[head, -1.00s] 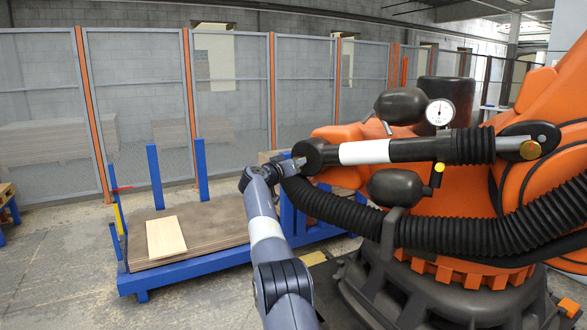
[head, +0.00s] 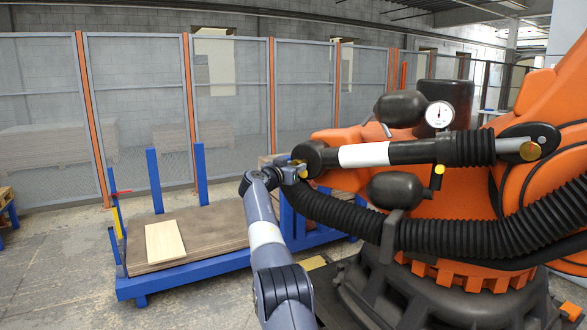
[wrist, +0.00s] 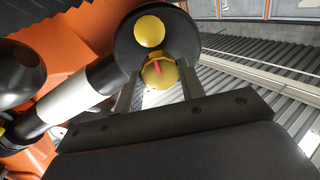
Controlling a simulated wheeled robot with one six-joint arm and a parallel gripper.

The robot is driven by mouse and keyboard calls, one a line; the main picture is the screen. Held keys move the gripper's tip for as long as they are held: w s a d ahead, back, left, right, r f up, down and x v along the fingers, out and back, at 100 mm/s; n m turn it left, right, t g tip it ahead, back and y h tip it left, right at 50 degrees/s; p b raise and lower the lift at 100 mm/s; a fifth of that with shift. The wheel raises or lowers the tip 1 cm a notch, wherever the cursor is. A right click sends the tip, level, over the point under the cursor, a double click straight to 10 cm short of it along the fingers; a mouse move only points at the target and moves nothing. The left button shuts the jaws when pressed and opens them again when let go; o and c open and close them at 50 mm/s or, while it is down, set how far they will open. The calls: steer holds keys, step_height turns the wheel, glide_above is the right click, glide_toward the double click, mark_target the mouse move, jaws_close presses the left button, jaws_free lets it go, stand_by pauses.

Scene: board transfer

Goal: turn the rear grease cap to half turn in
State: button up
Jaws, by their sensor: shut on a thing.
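My gripper (wrist: 158,88) is shut on a yellow grease cap (wrist: 160,74) with a red mark, below the black round end (wrist: 126,42) of the orange machine's cylinder. In the wrist view the fingers stand on either side of this cap, and the red mark runs nearly upright, tilted slightly left. A second, plain yellow cap (wrist: 150,31) sits on the face of the black round end, clear of the fingers. In the head view my gripper (head: 289,172) is at the left end of the cylinder, with a small yellow spot (head: 303,171) beside it. I cannot tell which cap is the rear one.
The large orange machine (head: 460,220) fills the right side. A black ribbed hose (head: 350,215) runs just below my gripper. A blue cart (head: 190,275) with a pale board (head: 165,240) stands to the left. Mesh fencing (head: 140,90) closes the back.

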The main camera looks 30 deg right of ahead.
steer(key=shift+f, duration=0.2)
steer(key=o, duration=1)
steer(key=shift+r, duration=0.1)
steer(key=b+v, duration=0.7)
steer(key=v, duration=0.4)
steer(key=shift+b, duration=0.3)
steer(key=shift+d, duration=0.2)
steer(key=shift+p+x, duration=3.85)
steer(key=shift+x, duration=1.45)
steer(key=shift+w, duration=0.1)
